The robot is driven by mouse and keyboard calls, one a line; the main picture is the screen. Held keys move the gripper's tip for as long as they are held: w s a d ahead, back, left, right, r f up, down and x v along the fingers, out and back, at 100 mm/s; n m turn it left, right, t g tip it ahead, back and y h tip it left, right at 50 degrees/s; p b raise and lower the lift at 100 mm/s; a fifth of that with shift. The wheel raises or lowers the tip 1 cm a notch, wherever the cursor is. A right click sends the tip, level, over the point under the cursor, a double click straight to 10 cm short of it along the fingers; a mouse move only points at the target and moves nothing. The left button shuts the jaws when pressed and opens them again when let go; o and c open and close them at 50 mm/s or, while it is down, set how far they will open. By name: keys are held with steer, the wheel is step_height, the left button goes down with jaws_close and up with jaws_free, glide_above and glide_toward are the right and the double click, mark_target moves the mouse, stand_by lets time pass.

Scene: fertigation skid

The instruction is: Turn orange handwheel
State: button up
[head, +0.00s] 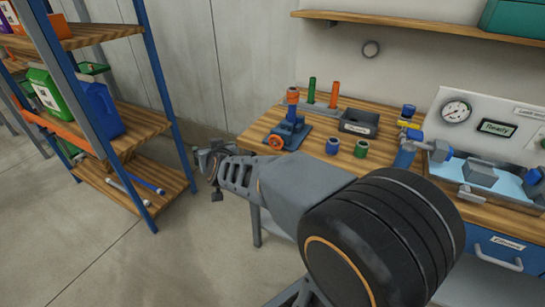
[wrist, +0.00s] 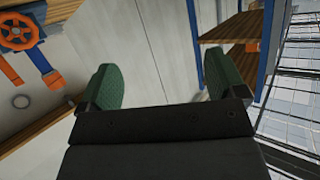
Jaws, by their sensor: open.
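The orange handwheel (head: 276,142) is on the front of a blue fixture (head: 291,130) that stands on the wooden bench in the head view. In the wrist view the orange handwheel (wrist: 17,30) shows at the upper left, partly cut by the frame edge. My gripper (head: 213,150) is left of the bench's front left corner in the head view, apart from the handwheel. In the wrist view my gripper (wrist: 160,78) has its two green-padded fingers wide apart with nothing between them.
The wooden bench (head: 262,128) also carries a grey bin (head: 358,123), a blue cup (head: 332,146) and a green cup (head: 361,149). A blue-framed shelf (head: 140,118) with containers stands at the left. Open floor lies between shelf and bench.

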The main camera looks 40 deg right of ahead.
steer(key=w+d+f+m+h+b, duration=0.2)
steer(key=d+f+m+h+b, duration=0.1)
steer(key=d+f+h, duration=0.25)
steer(key=m+g+h+b, duration=0.4)
steer(key=g+h, duration=0.1)
steer(key=h, duration=0.3)
glide_toward(275, 142)
steer(key=b+x, duration=0.1)
steer(key=x, duration=0.9)
steer(key=shift+w+d+r, duration=0.1)
steer(key=shift+w+d, duration=0.05)
steer(key=shift+d, duration=0.1)
